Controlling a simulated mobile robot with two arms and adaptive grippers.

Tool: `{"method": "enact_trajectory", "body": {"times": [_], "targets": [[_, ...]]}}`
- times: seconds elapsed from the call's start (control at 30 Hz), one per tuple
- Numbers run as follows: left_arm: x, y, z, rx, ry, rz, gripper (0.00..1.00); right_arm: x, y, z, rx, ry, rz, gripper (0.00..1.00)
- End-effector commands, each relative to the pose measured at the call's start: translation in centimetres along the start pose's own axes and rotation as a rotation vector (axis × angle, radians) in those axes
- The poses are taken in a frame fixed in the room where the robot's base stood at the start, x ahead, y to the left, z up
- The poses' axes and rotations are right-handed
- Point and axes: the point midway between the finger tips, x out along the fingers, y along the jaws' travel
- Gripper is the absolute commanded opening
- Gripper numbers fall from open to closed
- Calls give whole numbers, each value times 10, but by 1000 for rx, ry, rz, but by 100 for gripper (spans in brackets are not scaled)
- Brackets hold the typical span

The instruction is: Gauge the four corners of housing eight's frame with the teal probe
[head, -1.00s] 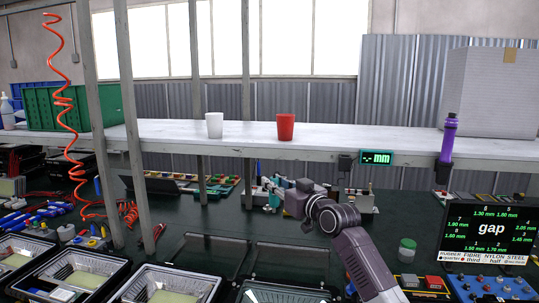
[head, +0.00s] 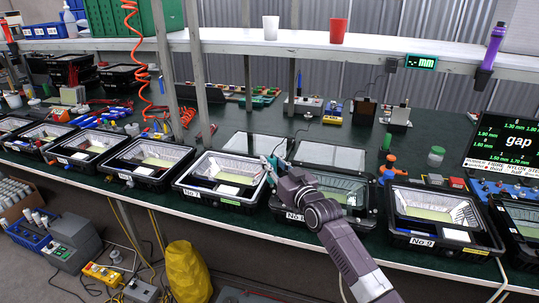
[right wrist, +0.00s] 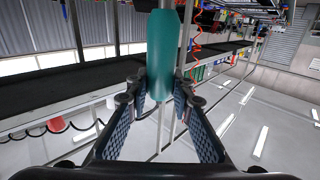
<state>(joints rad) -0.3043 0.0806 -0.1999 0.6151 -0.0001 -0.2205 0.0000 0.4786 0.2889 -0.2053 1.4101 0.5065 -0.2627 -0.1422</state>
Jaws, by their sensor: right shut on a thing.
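Housing eight (head: 365,227) is a black frame with a pale interior, between the housings marked No 7 and No 9 on the bench. My right arm crosses in front of it and hides its left part and most of its label. My right gripper (head: 277,172) is near its back left side, by the edge of housing seven. The gripper is shut on the teal probe (right wrist: 161,55), which shows upright between the fingers in the right wrist view. I cannot tell whether its tip touches the frame. My left gripper is not in view.
Housing seven (head: 183,190) and housing nine (head: 400,239) flank it closely. An orange figure-like item (head: 388,170) is near the back right.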

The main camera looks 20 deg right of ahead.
Motion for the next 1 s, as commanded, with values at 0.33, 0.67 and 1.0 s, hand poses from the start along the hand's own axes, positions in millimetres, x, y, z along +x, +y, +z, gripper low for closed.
{"method": "enact_trajectory", "body": {"times": [0.33,0.67,1.0], "targets": [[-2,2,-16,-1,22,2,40,0,0,-2,0,0,-1,2],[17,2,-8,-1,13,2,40,0,0,24,2,0,-1,2],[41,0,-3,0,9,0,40,0,0,56,0,1,-1,2]]}}
